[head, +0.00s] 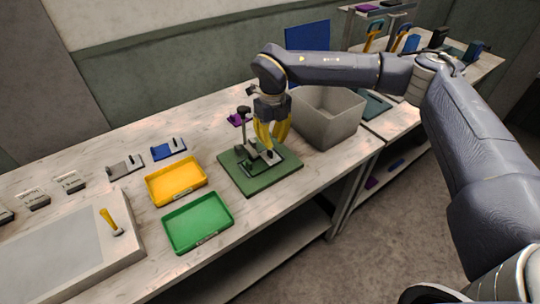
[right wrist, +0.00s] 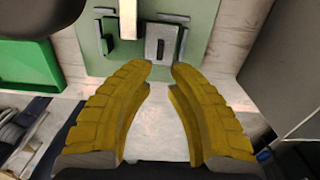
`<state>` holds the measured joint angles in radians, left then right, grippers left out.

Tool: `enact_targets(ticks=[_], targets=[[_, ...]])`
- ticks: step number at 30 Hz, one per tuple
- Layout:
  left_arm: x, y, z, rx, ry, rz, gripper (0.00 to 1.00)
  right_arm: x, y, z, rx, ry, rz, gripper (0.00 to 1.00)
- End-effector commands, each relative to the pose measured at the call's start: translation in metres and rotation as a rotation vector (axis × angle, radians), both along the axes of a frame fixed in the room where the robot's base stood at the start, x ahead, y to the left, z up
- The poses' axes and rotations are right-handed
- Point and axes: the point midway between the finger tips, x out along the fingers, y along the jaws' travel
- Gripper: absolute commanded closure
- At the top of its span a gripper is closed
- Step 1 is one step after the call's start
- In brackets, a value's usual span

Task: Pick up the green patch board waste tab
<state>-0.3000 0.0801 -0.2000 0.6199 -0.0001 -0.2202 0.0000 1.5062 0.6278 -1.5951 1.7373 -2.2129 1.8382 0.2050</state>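A green base plate (head: 232,177) with a small fixture lies on the bench in the head view. It also shows at the top of the right wrist view (right wrist: 205,20). A small dark grey piece with a raised upright tab (right wrist: 160,42) sits on the plate, framed by pale bars. I cannot tell whether this is the green patch board waste tab. My right gripper (head: 272,142) points down over the plate. In the right wrist view its yellow fingertips (right wrist: 162,67) are apart, with nothing between them, just short of the grey piece. My left gripper is not in view.
A grey bin (head: 328,120) stands behind and right of the plate. A yellow tray (head: 176,182) and a green tray (head: 198,222) lie to its left. A purple part (head: 238,119) stands at the plate's back. Bare bench shows in front of the bin.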

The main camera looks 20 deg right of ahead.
Motion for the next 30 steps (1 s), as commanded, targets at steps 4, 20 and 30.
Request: enact_targets(ticks=[4, 20, 30], targets=[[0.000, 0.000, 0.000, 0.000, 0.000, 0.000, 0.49, 0.000, 0.000, -0.010, 0.000, 0.000, 0.000, 0.85], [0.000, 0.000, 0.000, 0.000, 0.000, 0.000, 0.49, 0.001, 0.002, -0.048, 0.000, 0.002, 0.000, 0.85], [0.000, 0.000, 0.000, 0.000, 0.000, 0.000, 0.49, 0.001, 0.001, -0.064, 0.000, -0.001, -0.001, 0.85]])
